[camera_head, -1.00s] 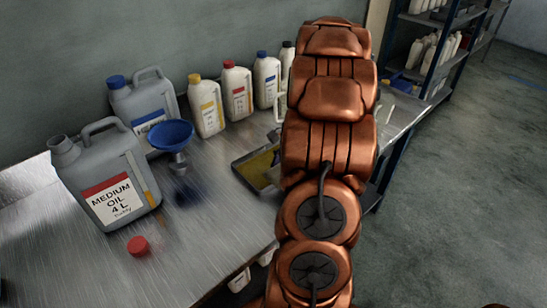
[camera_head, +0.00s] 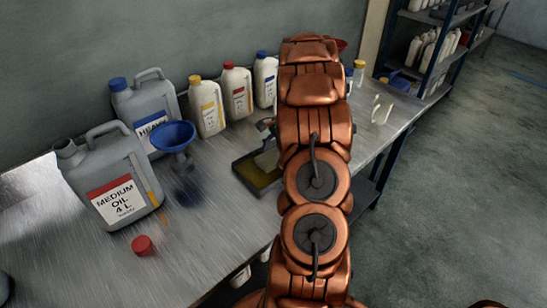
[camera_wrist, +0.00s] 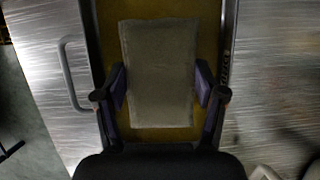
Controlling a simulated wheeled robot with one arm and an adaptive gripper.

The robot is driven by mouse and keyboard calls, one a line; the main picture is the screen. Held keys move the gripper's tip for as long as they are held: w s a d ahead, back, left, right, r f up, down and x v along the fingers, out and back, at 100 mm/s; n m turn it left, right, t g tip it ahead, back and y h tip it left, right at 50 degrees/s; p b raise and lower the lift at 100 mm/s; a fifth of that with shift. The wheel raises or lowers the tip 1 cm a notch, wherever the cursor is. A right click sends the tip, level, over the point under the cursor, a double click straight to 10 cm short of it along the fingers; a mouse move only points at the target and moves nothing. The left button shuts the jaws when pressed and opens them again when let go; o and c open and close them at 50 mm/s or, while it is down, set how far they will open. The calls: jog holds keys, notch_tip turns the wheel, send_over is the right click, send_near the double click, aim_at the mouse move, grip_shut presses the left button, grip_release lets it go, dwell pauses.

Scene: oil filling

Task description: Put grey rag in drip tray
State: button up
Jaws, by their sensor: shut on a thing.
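The grey rag (camera_wrist: 160,60) is a pale, flat rectangular piece in the middle of the wrist view. My gripper (camera_wrist: 161,82) has one finger on each side of it and is shut on it. The drip tray (camera_wrist: 208,25) lies behind the rag, with a yellow-brown floor and a dark rim. The rag appears over the tray's floor; I cannot tell whether it touches it.
A grey medium-oil can (camera_head: 110,180), a blue funnel (camera_head: 173,136) and a red cap (camera_head: 142,245) are left of the tray on the metal bench (camera_head: 215,225). Several bottles stand along the wall. A handle (camera_wrist: 70,75) is beside the tray in the wrist view.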

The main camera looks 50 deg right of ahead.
jog(key=shift+f, duration=0.9)
jog(key=shift+f, duration=0.15)
jog(key=o, duration=1)
jog(key=b+v, duration=0.2)
jog(key=v, duration=1)
jog(key=shift+a, duration=0.1)
